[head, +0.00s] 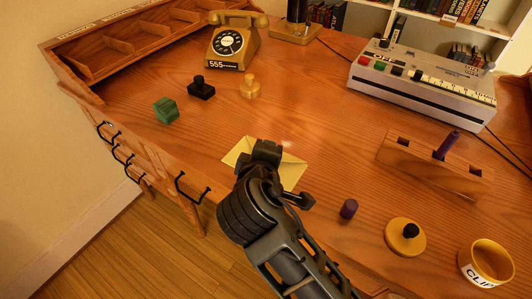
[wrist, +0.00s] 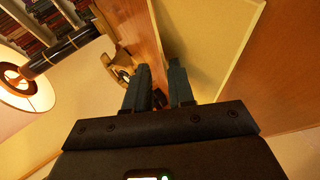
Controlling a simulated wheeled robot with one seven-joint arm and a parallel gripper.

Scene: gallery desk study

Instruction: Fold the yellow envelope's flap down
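The yellow envelope (head: 292,172) lies on the desk near its front edge, partly hidden behind my gripper (head: 266,150) in the head view. In the wrist view the envelope (wrist: 212,38) is a large pale yellow panel at the upper right. My gripper's two dark fingers (wrist: 160,80) show a narrow gap with nothing clearly held between them. The right finger overlaps the yellow panel; the left finger is seen against the background. I cannot tell whether either finger touches the envelope. The flap's angle is hard to make out because my gripper covers the envelope's middle.
A green block (head: 166,110), a black stamp (head: 201,88) and a yellow stamp (head: 249,87) stand behind left. A purple piece (head: 348,209), round yellow piece (head: 405,237), clip cup (head: 487,264) and wooden holder (head: 420,164) are right. The telephone (head: 232,44) stands at the back.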

